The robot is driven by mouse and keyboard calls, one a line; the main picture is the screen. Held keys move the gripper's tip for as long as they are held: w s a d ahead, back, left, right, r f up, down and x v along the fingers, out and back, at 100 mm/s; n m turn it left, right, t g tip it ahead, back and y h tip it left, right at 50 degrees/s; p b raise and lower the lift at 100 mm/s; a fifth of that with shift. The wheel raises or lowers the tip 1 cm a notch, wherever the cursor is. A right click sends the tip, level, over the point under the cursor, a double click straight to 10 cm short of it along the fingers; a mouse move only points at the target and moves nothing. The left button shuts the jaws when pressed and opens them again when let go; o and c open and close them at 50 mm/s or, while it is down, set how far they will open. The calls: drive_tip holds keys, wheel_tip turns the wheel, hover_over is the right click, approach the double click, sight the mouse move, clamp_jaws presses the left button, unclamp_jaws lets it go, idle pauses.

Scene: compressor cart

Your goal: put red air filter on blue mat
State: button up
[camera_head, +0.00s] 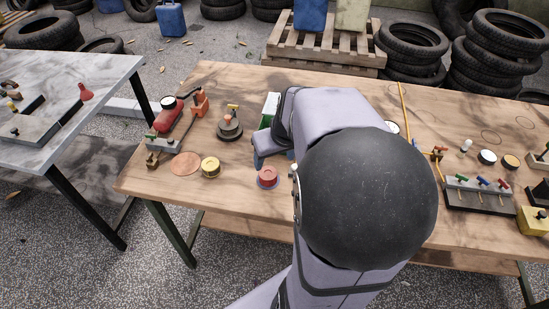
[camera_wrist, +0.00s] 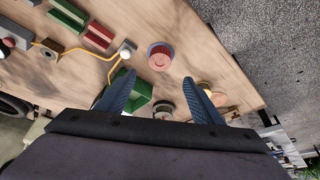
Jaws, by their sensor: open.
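The red air filter (camera_head: 267,175), a short red cylinder, stands upright near the table's front edge, left of my arm. A narrow blue-grey rim (camera_head: 267,186) shows under it, which looks like the edge of the blue mat; most of the mat is hidden. In the wrist view the filter (camera_wrist: 160,60) lies just beyond my fingertips, midway between them. My gripper (camera_wrist: 158,80) is open and empty, with two blue fingers apart. In the head view a part of my gripper (camera_head: 268,147) shows behind the filter, and the rest is hidden by my arm.
A yellow filter-like cylinder (camera_head: 210,168) and a copper disc (camera_head: 186,163) lie to the left. A dark stacked part (camera_head: 230,127) and a red tool (camera_head: 168,115) stand behind them. A valve block (camera_head: 478,194) is at the right.

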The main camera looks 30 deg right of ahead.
drive_tip(key=s+a+f+n+g, duration=0.1)
drive_tip(key=s+a+f+g, duration=0.1)
drive_tip(key=s+a+f, duration=0.2)
drive_tip(key=s+a+f+n+g, duration=0.1)
drive_tip(key=s+a+f, duration=0.3)
drive_tip(key=a, duration=0.7)
drive_tip(key=shift+s+f+g+y, duration=0.15)
drive_tip(key=shift+s+g+y, duration=0.25)
drive_tip(key=shift+s+g, duration=0.55)
drive_tip(key=shift+s+a+t, duration=0.1)
drive_tip(key=shift+s+t, duration=0.1)
drive_tip(key=shift+t, duration=0.05)
wheel_tip(320, 180, up, 6)
drive_tip(key=p, duration=0.5)
drive_tip(key=shift+f, duration=0.2)
